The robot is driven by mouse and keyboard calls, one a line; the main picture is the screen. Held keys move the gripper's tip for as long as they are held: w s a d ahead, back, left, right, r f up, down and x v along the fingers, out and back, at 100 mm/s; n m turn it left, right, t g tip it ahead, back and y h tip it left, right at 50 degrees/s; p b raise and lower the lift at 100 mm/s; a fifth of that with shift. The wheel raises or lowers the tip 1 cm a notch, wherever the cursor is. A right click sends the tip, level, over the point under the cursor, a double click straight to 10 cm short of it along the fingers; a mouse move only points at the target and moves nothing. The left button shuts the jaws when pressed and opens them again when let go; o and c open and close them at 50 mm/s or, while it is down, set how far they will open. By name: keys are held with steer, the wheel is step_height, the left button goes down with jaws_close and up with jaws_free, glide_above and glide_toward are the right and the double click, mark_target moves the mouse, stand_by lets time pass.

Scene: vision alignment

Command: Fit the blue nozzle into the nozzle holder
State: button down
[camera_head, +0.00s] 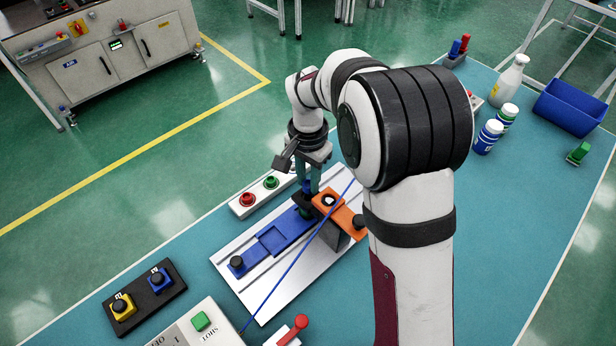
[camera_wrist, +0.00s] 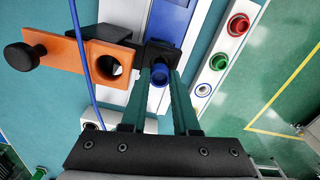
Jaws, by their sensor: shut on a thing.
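My gripper (camera_wrist: 163,78) is shut on the blue nozzle (camera_wrist: 158,76), which shows between the tips of its green fingers. In the head view my gripper (camera_head: 308,182) points down over the metal plate, with the nozzle (camera_head: 307,188) low between its fingers. A black block at the end of the blue fixture (camera_head: 270,241) lies at the fingertips. An orange bracket (camera_head: 350,220) with a round hole stands to the right; in the wrist view the bracket (camera_wrist: 64,52) is left of the fingers. I cannot tell which part is the nozzle holder, nor whether the nozzle touches the block.
A thin blue cable (camera_head: 297,261) crosses the plate (camera_head: 262,293) and passes close by the bracket. A box with red and green buttons (camera_head: 259,193) stands behind the plate. Yellow and blue button units (camera_head: 140,294) stand at front left. Bottles and a blue bin (camera_head: 570,108) stand at right.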

mark_target(308, 186)
steer(key=shift+f, duration=0.15)
steer(key=shift+f, duration=0.7)
steer(key=shift+f, duration=0.1)
stand_by(0.3)
steer(key=shift+f, duration=0.5)
steer(key=shift+f, duration=0.25)
stand_by(0.5)
steer(key=c, duration=0.6)
jaws_free()
steer(key=shift+o, duration=0.4)
steer(key=shift+o, duration=0.6)
steer(key=shift+r, duration=3.5)
